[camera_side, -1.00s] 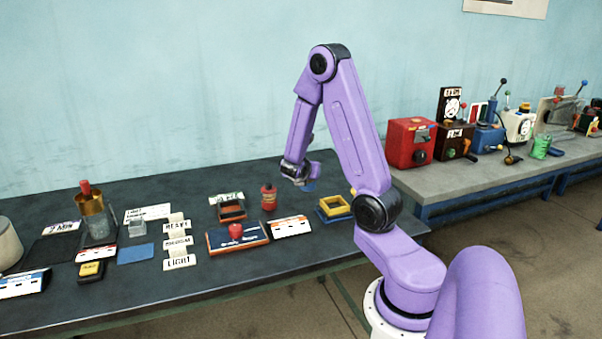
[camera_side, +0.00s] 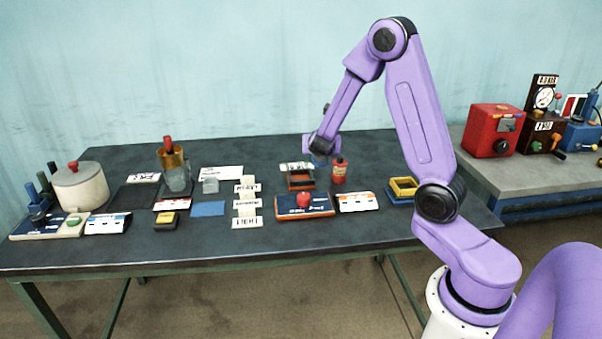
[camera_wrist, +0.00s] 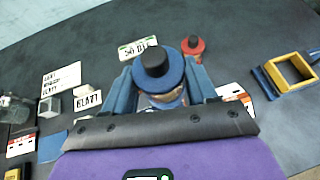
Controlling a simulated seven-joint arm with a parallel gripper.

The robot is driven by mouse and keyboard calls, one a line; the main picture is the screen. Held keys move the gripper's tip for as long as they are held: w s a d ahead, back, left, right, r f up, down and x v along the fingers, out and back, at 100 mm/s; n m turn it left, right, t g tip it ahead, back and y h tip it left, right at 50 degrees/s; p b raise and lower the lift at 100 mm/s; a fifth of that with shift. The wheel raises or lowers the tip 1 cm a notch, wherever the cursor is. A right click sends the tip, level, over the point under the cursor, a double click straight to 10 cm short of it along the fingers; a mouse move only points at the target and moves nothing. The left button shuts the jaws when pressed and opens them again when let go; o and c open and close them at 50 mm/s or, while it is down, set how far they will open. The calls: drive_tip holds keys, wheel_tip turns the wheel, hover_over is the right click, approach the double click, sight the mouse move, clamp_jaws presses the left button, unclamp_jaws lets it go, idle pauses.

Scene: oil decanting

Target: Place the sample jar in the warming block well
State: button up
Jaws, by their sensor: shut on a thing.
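The sample jar, blue with a black knob on its lid, is held upright between my fingers in the wrist view (camera_wrist: 155,70). In the side view its blue body (camera_side: 320,161) shows just under my gripper (camera_side: 320,152), above the table. My gripper's two blue fingers (camera_wrist: 161,92) are shut on the jar's sides. A dark, orange-edged block with an open top, which looks like the warming block (camera_side: 300,180), stands just below and slightly left of the jar. The jar appears above it, not in the well. In the wrist view, jar and gripper hide the block.
A red bottle (camera_side: 339,172) stands close right of the block. A blue unit with a red knob (camera_side: 304,203) and a white card (camera_side: 357,202) lie in front. A yellow frame on a blue base (camera_side: 403,188) is to the right. A label card (camera_wrist: 138,47) lies behind.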

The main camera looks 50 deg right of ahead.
drive_tip(key=w+d+f, duration=0.1)
drive_tip(key=w, duration=0.1)
drive_tip(key=w+d+f, duration=0.1)
drive_tip(key=w, duration=0.1)
drive_tip(key=w+d+f, duration=0.1)
drive_tip(key=w, duration=0.2)
drive_tip(key=shift+w+d+f, duration=0.1)
drive_tip(key=shift+d+f, duration=0.15)
drive_tip(key=shift+f, duration=0.15)
drive_tip(key=w+f, duration=0.1)
drive_tip(key=w+d+f, duration=0.1)
drive_tip(key=f, duration=0.1)
drive_tip(key=w+f, duration=0.2)
drive_tip(key=shift+d+f, duration=0.2)
drive_tip(key=shift+d, duration=0.2)
drive_tip(key=shift+w+f, duration=0.1)
drive_tip(key=shift+f, duration=1.45)
drive_tip(key=shift+f, duration=0.1)
drive_tip(key=o, duration=1.2)
